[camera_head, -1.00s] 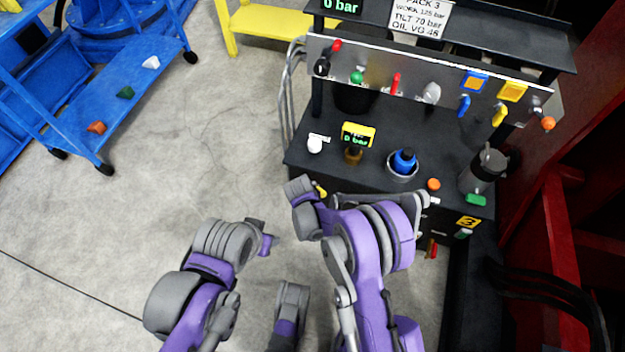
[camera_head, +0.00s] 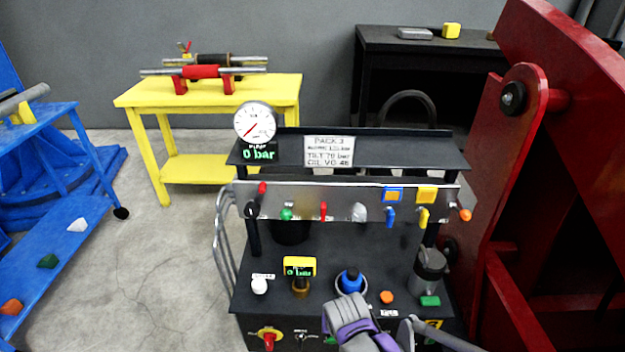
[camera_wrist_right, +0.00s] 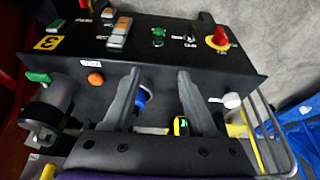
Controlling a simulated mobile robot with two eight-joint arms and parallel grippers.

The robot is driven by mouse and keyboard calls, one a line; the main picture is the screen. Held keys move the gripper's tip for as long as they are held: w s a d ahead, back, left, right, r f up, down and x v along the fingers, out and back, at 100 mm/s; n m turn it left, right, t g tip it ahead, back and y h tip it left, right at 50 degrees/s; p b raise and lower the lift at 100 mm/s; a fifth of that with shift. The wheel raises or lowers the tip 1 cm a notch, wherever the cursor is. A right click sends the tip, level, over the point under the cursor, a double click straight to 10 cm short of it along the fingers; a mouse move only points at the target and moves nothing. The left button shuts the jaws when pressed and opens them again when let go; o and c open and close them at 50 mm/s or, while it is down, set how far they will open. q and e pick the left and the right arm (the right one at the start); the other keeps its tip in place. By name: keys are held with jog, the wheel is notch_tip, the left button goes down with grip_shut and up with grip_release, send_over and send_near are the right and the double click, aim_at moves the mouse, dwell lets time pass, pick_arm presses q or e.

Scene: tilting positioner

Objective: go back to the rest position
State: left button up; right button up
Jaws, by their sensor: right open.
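My right gripper (camera_wrist_right: 158,75) is open and empty in the right wrist view, its two grey fingers apart over the black console. A blue cap (camera_wrist_right: 143,97) shows between the fingers, below their tips. In the head view a grey and purple part of my arm (camera_head: 352,318) stands at the bottom, in front of the console (camera_head: 390,262); no jaws can be made out there. My left gripper is not in view.
The console carries a valve panel (camera_head: 340,204), a pressure gauge (camera_head: 255,122) and a blue cap (camera_head: 350,279). A red machine (camera_head: 530,200) stands close on the right. A yellow table (camera_head: 215,94) and blue cart (camera_head: 45,225) are behind and left. Grey floor (camera_head: 150,275) lies open between.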

jog(key=s+d+r, duration=0.3)
jog(key=s+d, duration=0.3)
jog(key=s, duration=0.4)
jog(key=s+d+r, duration=0.2)
jog(key=s+d, duration=0.4)
jog(key=s, duration=0.4)
pick_arm(q)
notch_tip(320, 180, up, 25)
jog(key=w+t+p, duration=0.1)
jog(key=p, duration=2.1)
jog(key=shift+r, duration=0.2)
pick_arm(e)
notch_tip(320, 180, up, 26)
jog(key=w+t, duration=0.1)
jog(key=w, duration=0.1)
jog(key=shift+a+f, duration=0.2)
jog(key=shift+f, duration=0.05)
jog(key=shift+s, duration=0.15)
